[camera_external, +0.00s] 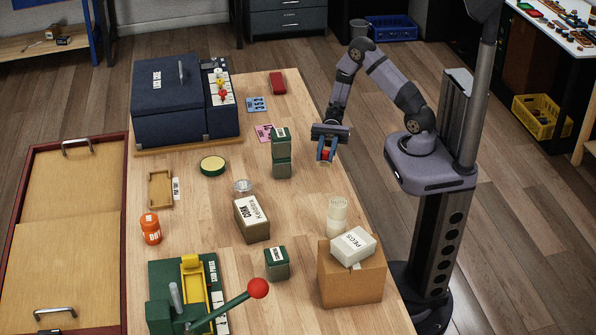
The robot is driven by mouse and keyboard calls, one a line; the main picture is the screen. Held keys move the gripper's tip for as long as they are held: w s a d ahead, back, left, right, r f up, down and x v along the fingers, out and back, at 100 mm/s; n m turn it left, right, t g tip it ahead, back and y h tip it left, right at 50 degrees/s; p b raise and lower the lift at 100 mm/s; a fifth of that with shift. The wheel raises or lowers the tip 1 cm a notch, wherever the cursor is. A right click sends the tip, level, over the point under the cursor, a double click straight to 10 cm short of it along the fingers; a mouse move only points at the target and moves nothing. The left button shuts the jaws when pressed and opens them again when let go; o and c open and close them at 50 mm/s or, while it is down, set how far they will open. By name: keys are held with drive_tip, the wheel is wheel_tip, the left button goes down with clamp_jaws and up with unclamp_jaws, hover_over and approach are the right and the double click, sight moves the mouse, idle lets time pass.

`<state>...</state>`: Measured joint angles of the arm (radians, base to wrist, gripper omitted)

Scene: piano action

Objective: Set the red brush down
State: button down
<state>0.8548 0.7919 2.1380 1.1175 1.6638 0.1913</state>
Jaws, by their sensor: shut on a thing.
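My gripper (326,156) points down with its blue fingers shut on the red brush (325,154). Only a small red patch of the brush shows between the fingers; the rest is hidden. I cannot tell whether the brush touches the table.
A red block-like item (278,83) lies at the table's back. A dark blue case (181,105) stands back left. A cardboard box (350,278) and pale roll (337,214) stand front right. A green press (185,285) with a red-knobbed lever is front left. Bare wood lies mid-table.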

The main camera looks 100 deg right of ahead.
sight(325, 166)
drive_tip(key=shift+f, duration=2.1)
drive_tip(key=c, duration=1.5)
unclamp_jaws()
drive_tip(key=shift+f, duration=0.1)
drive_tip(key=shift+c, duration=0.2)
drive_tip(key=shift+d, duration=0.15)
drive_tip(key=b+v, duration=0.2)
drive_tip(key=v, duration=0.9)
drive_tip(key=shift+s+d+b, duration=0.2)
drive_tip(key=shift+d+b, duration=0.1)
drive_tip(key=shift+b, duration=0.05)
drive_tip(key=shift+a, duration=0.1)
